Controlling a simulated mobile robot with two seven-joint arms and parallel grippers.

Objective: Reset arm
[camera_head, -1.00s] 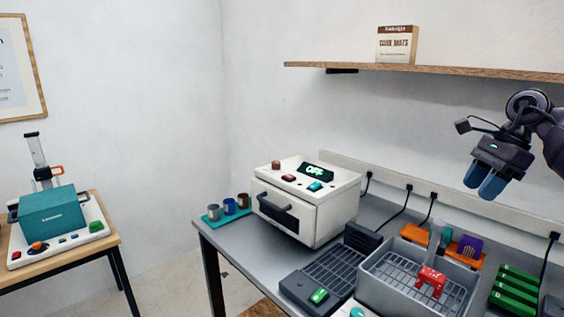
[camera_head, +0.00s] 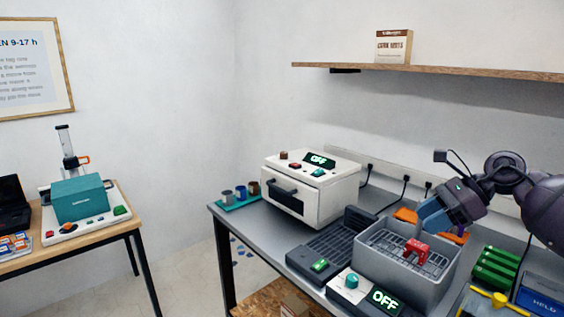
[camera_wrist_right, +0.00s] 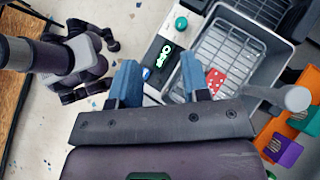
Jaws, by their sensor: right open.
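My right gripper (camera_head: 430,214) comes in from the right in the head view, above the grey wire-rack basin (camera_head: 378,262). Its blue fingers point down and to the left. In the right wrist view my right gripper (camera_wrist_right: 156,72) has its two blue fingers well apart, with nothing held between them. A red part (camera_head: 416,250) lies on the rack inside the basin, apart from the fingers; it also shows in the right wrist view (camera_wrist_right: 215,80). My left gripper does not show in the head view.
A white oven-like box (camera_head: 310,190) reading OFF stands on the grey bench. A white control box (camera_head: 362,292) stands before the basin. Green blocks (camera_head: 492,268) and an orange tray (camera_head: 405,215) lie nearby. A wooden shelf (camera_head: 450,70) hangs above.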

